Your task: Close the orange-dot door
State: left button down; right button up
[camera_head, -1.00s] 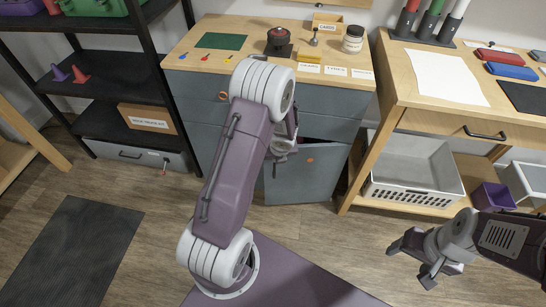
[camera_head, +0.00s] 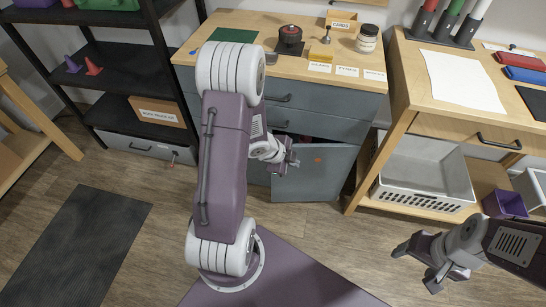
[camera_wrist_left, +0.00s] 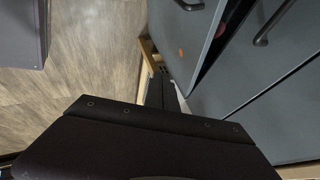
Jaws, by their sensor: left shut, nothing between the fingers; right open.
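The grey door (camera_head: 305,184) with the orange dot (camera_head: 318,160) stands ajar at the bottom of the blue-grey cabinet (camera_head: 345,105). A dark gap shows above its top edge. The dot also shows on the door panel in the left wrist view (camera_wrist_left: 181,53), with a dark opening beside it. My left gripper (camera_head: 290,160) is shut and empty, in front of the left part of the door; I cannot tell whether it touches. My left arm hides the left part of the cabinet. My right gripper (camera_head: 416,268) is open and empty over the floor at the lower right.
A wooden bench (camera_head: 412,125) with a grey basket (camera_head: 425,172) on its lower shelf stands right of the door. A black shelf (camera_head: 130,65) stands at the left. A dark mat (camera_head: 80,240) lies on the floor. The floor before the door is clear.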

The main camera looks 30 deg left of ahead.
pick_arm(q)
jog(key=s+a+f+n+t+y+b, duration=0.15)
jog(key=s+a+n, duration=0.3)
jog(key=a, duration=0.55)
jog(key=w+a+f+b, duration=0.2)
jog(key=w+f+b, duration=0.2)
jog(key=w+f, duration=0.4)
jog(key=shift+w+a+f+y+b, duration=0.15)
jog(key=shift+w+f+y+b, duration=0.15)
jog(key=shift+w, duration=0.6)
pick_arm(e)
notch_tip(320, 180, down, 7)
jog(key=shift+f, duration=0.15)
pick_arm(q)
jog(key=shift+r, duration=0.1)
